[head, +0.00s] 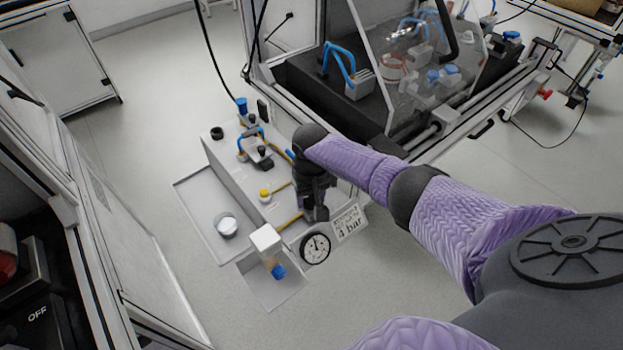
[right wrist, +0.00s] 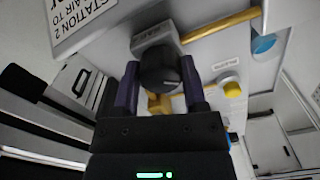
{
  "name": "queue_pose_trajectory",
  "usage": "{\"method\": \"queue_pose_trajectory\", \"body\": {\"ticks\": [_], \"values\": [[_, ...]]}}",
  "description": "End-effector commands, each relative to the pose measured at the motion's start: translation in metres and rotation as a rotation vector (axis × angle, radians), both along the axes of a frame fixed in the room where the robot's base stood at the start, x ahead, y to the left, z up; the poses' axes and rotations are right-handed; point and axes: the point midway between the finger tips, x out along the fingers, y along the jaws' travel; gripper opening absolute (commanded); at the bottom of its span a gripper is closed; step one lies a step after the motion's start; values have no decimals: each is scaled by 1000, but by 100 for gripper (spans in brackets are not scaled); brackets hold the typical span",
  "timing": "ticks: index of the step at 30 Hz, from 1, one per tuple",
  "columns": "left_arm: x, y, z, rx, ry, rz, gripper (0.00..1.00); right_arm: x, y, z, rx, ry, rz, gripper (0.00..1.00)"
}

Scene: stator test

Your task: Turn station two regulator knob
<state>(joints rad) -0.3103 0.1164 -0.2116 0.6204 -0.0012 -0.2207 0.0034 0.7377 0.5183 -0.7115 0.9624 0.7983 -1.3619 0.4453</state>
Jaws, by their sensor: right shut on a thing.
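The station two regulator knob (right wrist: 160,68) is a dark round knob with a light mark on its face, seen in the right wrist view. My right gripper (right wrist: 165,85) is shut on it, one finger on each side. In the head view my right gripper (head: 316,212) reaches down over the station panel (head: 228,158), and its hand hides the knob. A round white gauge (head: 315,248) and a sign reading "4 bar" (head: 348,224) stand beside the gripper. My left gripper is in neither view.
A yellow button (head: 265,195), a blue-topped fitting (head: 241,104) and yellow pipes share the panel. A clear cup with a blue end (head: 278,270) hangs at the front. A glass-fronted machine (head: 410,75) stands behind. Open floor lies at left and right.

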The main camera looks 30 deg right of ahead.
Motion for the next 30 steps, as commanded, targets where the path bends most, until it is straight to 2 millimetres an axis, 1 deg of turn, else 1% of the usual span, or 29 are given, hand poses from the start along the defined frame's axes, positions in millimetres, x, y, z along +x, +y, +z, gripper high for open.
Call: {"method": "queue_pose_trajectory", "body": {"ticks": [1, 4, 9, 15, 21, 30], "values": [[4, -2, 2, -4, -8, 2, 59, 0, 0, 2, 1, -1, 35, 0], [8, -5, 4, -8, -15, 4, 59, 1, 0, 1, 0, -2, 112, 0], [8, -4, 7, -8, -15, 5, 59, 1, 0, 1, 1, -3, 220, 0], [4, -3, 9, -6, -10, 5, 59, 1, -1, 1, 0, -5, 306, 0], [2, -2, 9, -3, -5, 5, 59, 1, -1, 1, 0, -5, 349, 0], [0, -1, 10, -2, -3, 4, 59, 1, -1, 1, 1, -6, 359, 0]]}}
